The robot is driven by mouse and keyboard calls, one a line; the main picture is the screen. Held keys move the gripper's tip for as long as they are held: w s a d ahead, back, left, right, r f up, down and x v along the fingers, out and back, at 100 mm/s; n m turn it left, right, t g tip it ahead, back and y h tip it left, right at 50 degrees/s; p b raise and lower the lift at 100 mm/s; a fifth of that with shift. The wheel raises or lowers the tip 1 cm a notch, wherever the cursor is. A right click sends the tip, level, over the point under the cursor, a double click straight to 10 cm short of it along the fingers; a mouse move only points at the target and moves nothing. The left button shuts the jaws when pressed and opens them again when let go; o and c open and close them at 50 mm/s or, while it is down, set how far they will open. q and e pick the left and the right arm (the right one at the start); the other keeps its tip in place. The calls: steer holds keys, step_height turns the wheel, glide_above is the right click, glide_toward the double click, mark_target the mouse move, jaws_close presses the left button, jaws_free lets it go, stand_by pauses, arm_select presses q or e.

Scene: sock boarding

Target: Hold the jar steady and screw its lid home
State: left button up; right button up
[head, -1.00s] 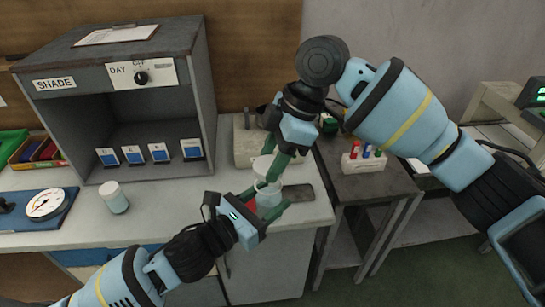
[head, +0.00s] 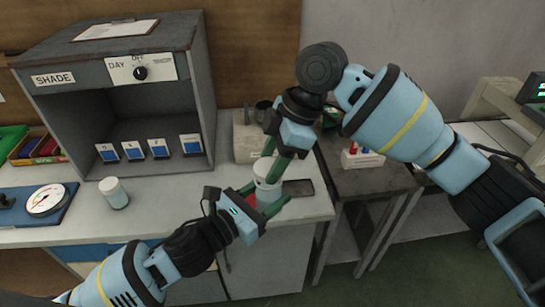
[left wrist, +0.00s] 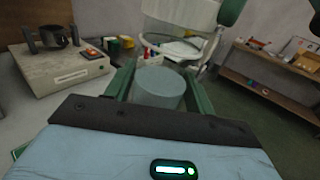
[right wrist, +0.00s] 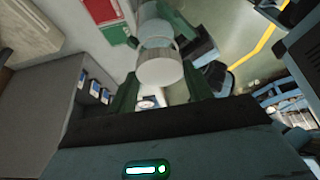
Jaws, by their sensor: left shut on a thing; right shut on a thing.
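The jar (head: 267,192) stands upright at the front right of the white bench, and shows as a pale cylinder in the left wrist view (left wrist: 158,88). My left gripper (head: 269,200) is shut on the jar's body from the front left. The white lid (head: 265,168) is above the jar, and appears with its ribbed rim in the right wrist view (right wrist: 160,66). My right gripper (head: 273,172) comes down from above and is shut on the lid.
A second white-lidded jar (head: 114,193) stands left on the bench. A dark flat slab (head: 299,188) lies right of the held jar. A grey SHADE cabinet (head: 112,77) stands behind, a dial gauge (head: 46,201) at far left. A grey side table (head: 365,182) adjoins on the right.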

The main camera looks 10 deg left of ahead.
steer(key=shift+f, duration=0.5)
